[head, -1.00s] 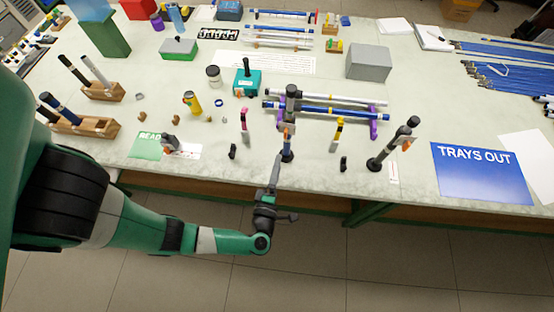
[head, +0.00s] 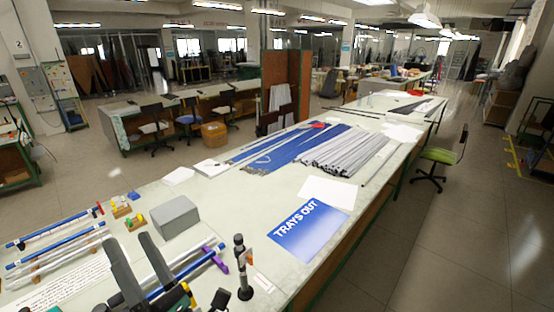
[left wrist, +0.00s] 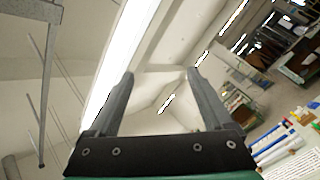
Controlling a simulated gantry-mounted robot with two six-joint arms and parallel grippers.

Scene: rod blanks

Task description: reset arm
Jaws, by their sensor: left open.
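My left gripper (head: 129,240) is in the lower left of the head view, raised in front of the bench. Its two grey fingers are spread and point up and away, with nothing between them. In the left wrist view the same open fingers (left wrist: 160,73) stand empty against the ceiling and a bright lamp strip. The head view shows no right gripper. A rod on purple supports (head: 215,255) lies just right of the gripper, partly hidden by it.
A dark upright stand (head: 240,268) is near the bench's front edge. A grey box (head: 174,216), a blue "TRAYS OUT" sheet (head: 300,235) and a bundle of grey rods (head: 345,150) lie on the bench. Racked blue rods (head: 50,232) are at left.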

